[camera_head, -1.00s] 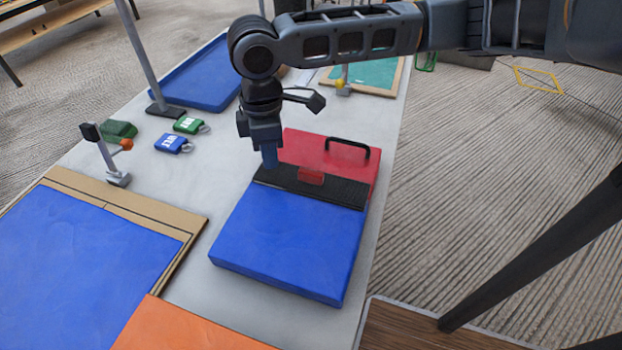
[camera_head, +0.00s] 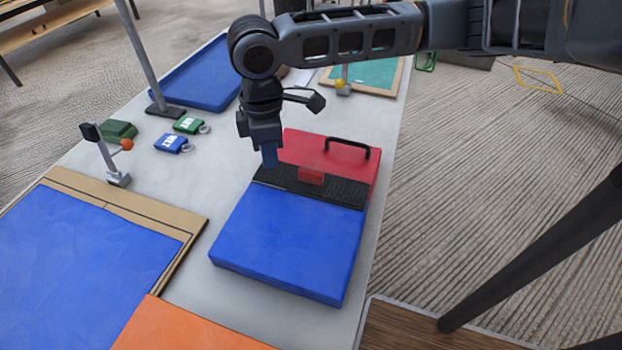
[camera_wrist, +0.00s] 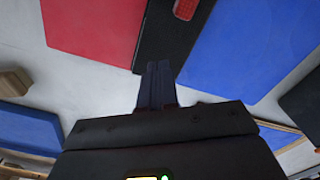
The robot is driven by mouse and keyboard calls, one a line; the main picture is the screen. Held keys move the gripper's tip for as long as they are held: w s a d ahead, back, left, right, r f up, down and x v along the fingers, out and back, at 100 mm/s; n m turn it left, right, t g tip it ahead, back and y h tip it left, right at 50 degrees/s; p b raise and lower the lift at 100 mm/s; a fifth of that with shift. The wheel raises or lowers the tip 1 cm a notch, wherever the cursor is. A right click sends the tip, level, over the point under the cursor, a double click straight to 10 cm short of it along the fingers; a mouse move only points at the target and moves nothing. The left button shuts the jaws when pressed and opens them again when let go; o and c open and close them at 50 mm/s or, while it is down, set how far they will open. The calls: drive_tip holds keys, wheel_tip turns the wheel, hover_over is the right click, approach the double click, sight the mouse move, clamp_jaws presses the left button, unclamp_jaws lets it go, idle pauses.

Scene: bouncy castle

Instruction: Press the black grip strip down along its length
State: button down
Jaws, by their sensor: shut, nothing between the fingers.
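The black grip strip (camera_head: 335,189) lies across the seam between a blue panel (camera_head: 285,240) and a red panel (camera_head: 325,152). A small red block (camera_head: 311,175) sits on the middle of the strip. My gripper (camera_head: 269,162) is shut and empty, pointing down at the strip's left end. In the wrist view the shut fingertips (camera_wrist: 160,68) are at the near end of the strip (camera_wrist: 165,35), and the red block (camera_wrist: 185,9) is farther along it. I cannot tell whether the fingertips touch the strip.
A black handle (camera_head: 347,148) stands up from the red panel. Blue and green tags (camera_head: 172,143) lie on the grey table (camera_head: 190,205) to the left. The table around the strip's left end is clear.

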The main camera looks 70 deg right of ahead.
drive_tip(key=shift+f+b, duration=0.45)
drive_tip(key=shift+f, duration=0.35)
drive_tip(key=shift+r, duration=0.1)
idle(0.4)
drive_tip(key=shift+r+p, duration=2.7)
drive_tip(key=shift+r, duration=0.25)
drive_tip(key=shift+s, duration=0.1)
